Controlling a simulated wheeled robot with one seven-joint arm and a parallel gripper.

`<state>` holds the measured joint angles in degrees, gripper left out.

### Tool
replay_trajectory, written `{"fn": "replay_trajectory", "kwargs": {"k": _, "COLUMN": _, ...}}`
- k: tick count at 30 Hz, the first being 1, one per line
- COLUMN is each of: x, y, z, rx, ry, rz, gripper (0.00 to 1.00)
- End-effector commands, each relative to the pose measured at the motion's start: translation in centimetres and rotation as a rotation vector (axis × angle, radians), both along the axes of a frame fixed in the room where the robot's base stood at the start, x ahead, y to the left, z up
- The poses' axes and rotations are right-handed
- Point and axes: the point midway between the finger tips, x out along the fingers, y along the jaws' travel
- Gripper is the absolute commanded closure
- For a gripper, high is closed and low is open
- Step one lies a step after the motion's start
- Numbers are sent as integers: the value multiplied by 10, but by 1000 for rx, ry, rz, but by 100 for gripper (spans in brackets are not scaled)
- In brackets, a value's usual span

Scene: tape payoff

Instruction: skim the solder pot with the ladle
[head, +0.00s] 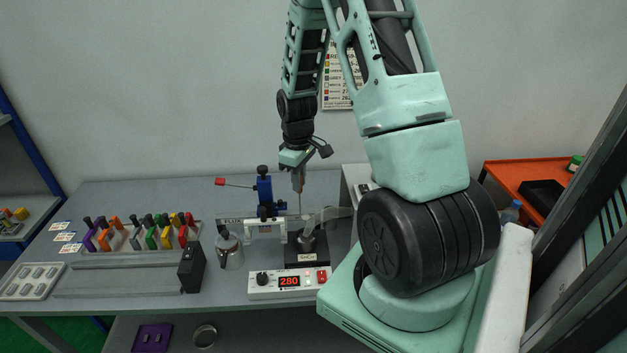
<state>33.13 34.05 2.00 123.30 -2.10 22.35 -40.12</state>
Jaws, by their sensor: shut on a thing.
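My gripper (298,181) hangs over the middle of the grey bench, pointing down. It is shut on the upper end of the ladle (300,204), whose thin upright handle runs down toward the solder pot. The solder pot (307,257) is a dark block with a round well, standing behind a white control box (289,283) that reads 280. The ladle's lower end is small and partly lost against the pot, so I cannot tell whether it touches the solder.
A blue clamp stand with a red-tipped lever (264,190) stands close left of my gripper. A rack of coloured handles (145,232) is farther left. My arm hides the bench's right side.

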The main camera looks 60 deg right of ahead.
Motion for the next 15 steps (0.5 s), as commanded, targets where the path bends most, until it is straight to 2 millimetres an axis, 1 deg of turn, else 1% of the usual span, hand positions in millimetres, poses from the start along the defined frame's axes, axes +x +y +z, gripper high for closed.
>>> {"fn": "replay_trajectory", "kwargs": {"k": 8, "x": 1, "y": 1, "z": -9, "rx": 0, "ry": -1, "rz": -1, "gripper": 99}}
{"fn": "replay_trajectory", "kwargs": {"k": 15, "x": 1, "y": 1, "z": -27, "rx": 0, "ry": -1, "rz": 0, "gripper": 99}}
